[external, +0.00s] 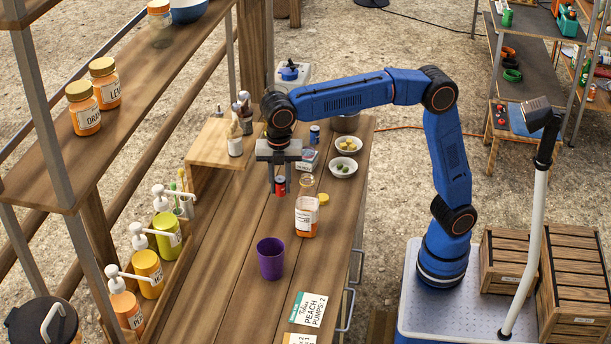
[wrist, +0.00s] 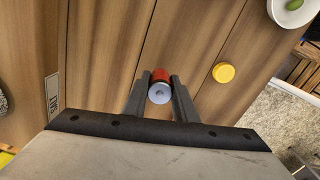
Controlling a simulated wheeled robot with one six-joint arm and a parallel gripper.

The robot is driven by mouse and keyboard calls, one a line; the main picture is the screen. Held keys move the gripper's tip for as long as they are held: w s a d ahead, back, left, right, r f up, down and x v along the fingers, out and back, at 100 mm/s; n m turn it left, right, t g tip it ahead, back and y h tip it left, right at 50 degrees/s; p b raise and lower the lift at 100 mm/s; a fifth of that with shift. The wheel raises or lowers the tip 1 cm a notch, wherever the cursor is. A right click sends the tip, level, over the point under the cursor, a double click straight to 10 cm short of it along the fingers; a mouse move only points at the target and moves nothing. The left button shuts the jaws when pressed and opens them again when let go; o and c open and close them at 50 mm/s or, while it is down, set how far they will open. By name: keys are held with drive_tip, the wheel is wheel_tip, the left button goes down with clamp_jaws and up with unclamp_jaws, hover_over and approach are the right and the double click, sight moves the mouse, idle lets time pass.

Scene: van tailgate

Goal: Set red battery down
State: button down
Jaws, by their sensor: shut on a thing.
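The red battery (external: 280,186) is a small red cylinder with a pale end, held upright between the fingers of my gripper (external: 279,178) above the wooden counter (external: 215,275). In the wrist view the red battery (wrist: 160,91) sits between the two dark fingertips of my gripper (wrist: 158,95), its pale end facing the camera. I cannot tell whether its lower end touches the counter.
A yellow lid (wrist: 223,73) lies right of the battery. An orange-filled bottle (external: 306,216) and a purple cup (external: 271,258) stand nearer. Small bowls (external: 343,167) sit to the right, a wooden stand (external: 212,145) to the left. The counter's left middle is clear.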

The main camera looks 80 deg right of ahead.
sight(281, 194)
drive_tip(key=shift+f, duration=1.85)
drive_tip(key=shift+f, duration=0.15)
drive_tip(key=c, duration=1.4)
unclamp_jaws()
drive_tip(key=shift+c, duration=0.2)
wheel_tip(281, 194, up, 12)
drive_tip(key=shift+f, duration=0.15)
drive_tip(key=shift+r, duration=0.3)
drive_tip(key=shift+d, duration=0.1)
